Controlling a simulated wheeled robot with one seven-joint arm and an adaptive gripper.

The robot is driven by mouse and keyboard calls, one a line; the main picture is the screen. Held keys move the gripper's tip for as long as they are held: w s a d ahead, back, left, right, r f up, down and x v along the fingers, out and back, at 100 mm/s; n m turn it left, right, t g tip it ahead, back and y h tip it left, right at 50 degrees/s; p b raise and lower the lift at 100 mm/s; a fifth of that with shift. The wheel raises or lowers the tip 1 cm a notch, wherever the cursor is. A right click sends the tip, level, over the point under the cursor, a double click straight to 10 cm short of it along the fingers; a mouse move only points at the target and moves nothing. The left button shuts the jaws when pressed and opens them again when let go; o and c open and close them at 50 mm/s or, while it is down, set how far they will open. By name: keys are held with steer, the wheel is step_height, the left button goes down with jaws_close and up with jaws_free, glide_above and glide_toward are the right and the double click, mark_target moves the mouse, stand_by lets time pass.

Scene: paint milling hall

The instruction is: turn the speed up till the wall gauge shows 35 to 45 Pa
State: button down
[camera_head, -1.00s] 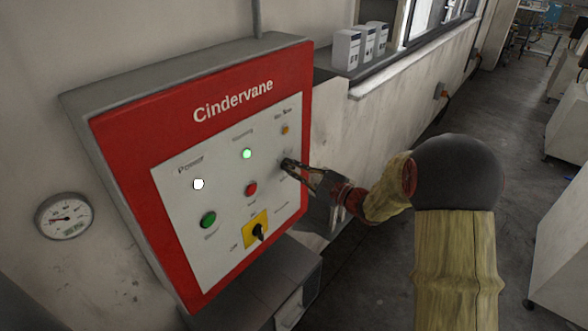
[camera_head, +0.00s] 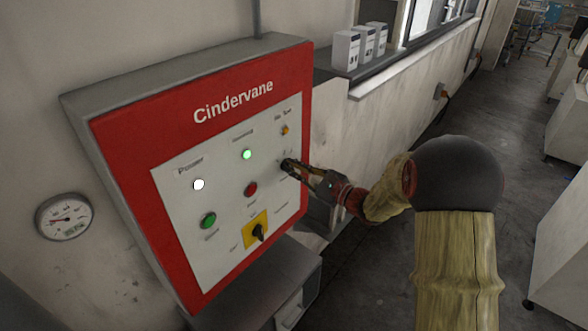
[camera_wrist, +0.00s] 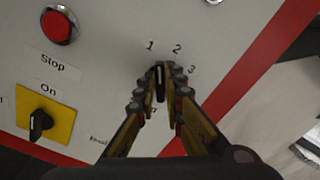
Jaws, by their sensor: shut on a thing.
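The red and white Cindervane control panel (camera_head: 202,106) is on the wall. My gripper (camera_head: 291,166) is at the panel's right side, shut on a small black speed knob; the knob (camera_wrist: 159,75) shows between the fingertips in the wrist view. Numbers 1, 2 and 3 are printed around it, and the knob's lower end and some of the scale are hidden by the fingers. The knob's line points up, between 1 and 2. The round wall gauge (camera_head: 64,217) is left of the panel; its needle points left, but its figures are too small to read.
A green button (camera_head: 208,220), a red Stop button (camera_head: 251,189) and a black switch on a yellow plate (camera_head: 257,231) are on the panel. White and green lamps are lit. White boxes (camera_head: 362,44) stand on the window sill.

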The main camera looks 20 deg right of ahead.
steer(key=m+p, duration=0.1)
steer(key=m, duration=0.3)
steer(key=shift+d, duration=0.1)
steer(key=shift+w+m+p, duration=0.1)
steer(key=shift+m+p, duration=0.35)
steer(key=shift+m, duration=0.65)
steer(key=c, duration=1.9)
jaws_free()
steer(key=shift+d, duration=0.1)
steer(key=v, duration=1.2)
